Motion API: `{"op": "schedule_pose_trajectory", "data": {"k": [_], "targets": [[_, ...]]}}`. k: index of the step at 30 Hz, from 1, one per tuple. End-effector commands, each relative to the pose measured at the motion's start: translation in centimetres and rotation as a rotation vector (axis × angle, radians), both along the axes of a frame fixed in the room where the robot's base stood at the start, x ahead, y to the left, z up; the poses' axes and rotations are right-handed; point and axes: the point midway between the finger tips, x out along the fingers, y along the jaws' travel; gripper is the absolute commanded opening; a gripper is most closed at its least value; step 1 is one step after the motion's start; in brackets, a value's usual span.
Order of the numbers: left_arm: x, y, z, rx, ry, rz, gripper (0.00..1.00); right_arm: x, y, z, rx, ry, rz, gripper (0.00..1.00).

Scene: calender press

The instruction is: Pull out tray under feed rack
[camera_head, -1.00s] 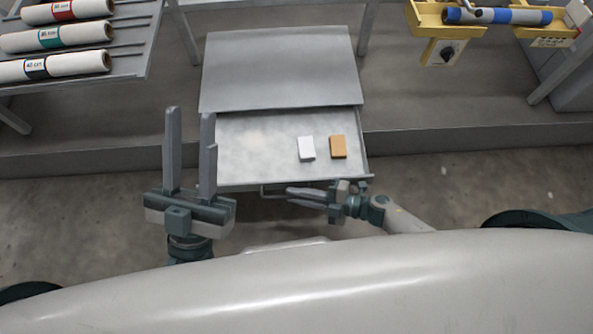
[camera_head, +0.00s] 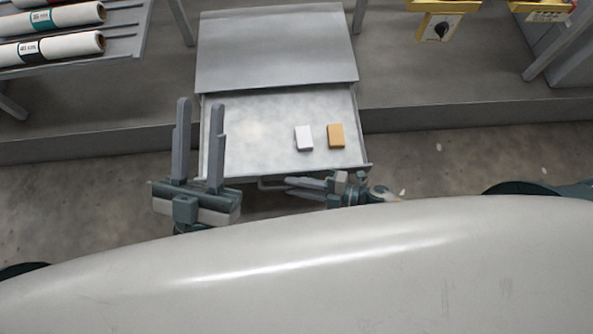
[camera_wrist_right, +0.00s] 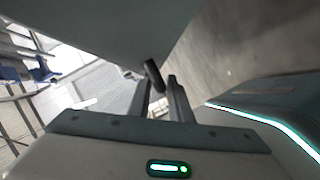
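The tray (camera_head: 255,150) is a flat metal drawer, pulled partly out from under a grey metal cover (camera_head: 275,50). A white block (camera_head: 304,138) and an orange block (camera_head: 336,136) lie in its right half. A handle (camera_head: 268,185) runs along the tray's front edge, partly hidden. My right gripper (camera_head: 288,184) is at this handle. In the right wrist view a dark bar, the handle (camera_wrist_right: 153,75), sits between the fingers of my right gripper (camera_wrist_right: 160,90). My left gripper (camera_head: 200,120) is open and empty, fingers upright, over the tray's front left corner in the picture.
A rack (camera_head: 120,50) with white rolls stands at the upper left. Yellow holders (camera_head: 437,25) with a black knob are at the upper right. A low step (camera_head: 470,120) runs behind the tray. Open floor (camera_head: 440,165) lies right of the tray.

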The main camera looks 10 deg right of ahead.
Motion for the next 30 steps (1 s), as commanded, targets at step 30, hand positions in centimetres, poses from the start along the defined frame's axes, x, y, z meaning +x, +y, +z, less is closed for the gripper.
{"op": "schedule_pose_trajectory", "data": {"k": [30], "targets": [[0.7, -1.2, -3.5, 0.069, 0.211, -0.025, 0.31, -5.6, -12.3, 3.0, -0.002, 0.002, 0.0, 0.18]]}}
